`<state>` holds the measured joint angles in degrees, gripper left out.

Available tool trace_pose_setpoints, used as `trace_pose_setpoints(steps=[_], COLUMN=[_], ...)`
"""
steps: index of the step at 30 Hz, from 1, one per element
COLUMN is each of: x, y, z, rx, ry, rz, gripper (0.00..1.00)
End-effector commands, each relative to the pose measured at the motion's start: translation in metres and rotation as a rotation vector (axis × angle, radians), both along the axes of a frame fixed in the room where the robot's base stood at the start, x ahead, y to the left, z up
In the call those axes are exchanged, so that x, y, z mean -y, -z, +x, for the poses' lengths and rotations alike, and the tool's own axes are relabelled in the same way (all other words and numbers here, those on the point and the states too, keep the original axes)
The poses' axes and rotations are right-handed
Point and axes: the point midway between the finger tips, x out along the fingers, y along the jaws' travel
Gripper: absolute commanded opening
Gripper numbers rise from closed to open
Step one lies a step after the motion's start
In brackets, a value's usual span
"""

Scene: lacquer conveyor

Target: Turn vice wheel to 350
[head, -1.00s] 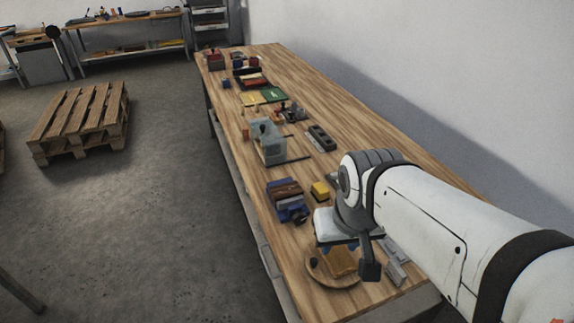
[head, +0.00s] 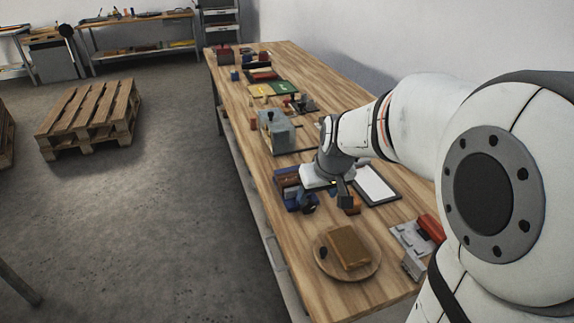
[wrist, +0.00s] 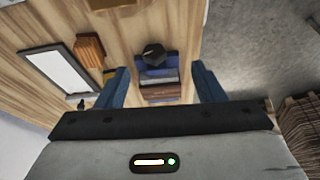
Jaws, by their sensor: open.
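The vice (head: 287,184) is blue with brown wooden jaws and stands on the bench, partly hidden behind my gripper (head: 322,187). In the wrist view the vice (wrist: 158,86) appears between my two blue fingers. Its dark round wheel (wrist: 154,53) is at the vice's far side there, roughly midway between the fingertips; it also shows in the head view (head: 309,207). My gripper is open and empty above the vice. I cannot tell its height over the wheel. No number or mark on the wheel is legible.
A tablet-like framed panel (head: 375,184) and an orange-brown block (head: 350,204) are close by. A round board with a brown block (head: 348,247) lies nearer. A grey box (head: 277,132) stands farther along the bench. A grey bracket with a red part (head: 430,228) is at right.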

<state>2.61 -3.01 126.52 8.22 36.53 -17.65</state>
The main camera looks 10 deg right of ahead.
Motion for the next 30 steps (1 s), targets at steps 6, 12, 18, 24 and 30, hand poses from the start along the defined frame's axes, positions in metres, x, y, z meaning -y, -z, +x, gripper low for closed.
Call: trace_pose_setpoints(steps=[6, 12, 18, 24, 30], x=[0.005, 0.004, 0.002, 0.0, 0.0], y=[0.046, 0.063, 0.094, 0.114, 0.12], z=[0.046, 0.058, 0.07, 0.079, 0.081], rx=[0.026, 0.03, 0.028, 0.031, 0.032], ry=[-0.032, -0.036, -0.036, -0.035, -0.035], rz=[-0.005, -0.006, -0.006, -0.006, -0.006], gripper=[0.62, 0.62, 0.62, 0.62, 0.62])
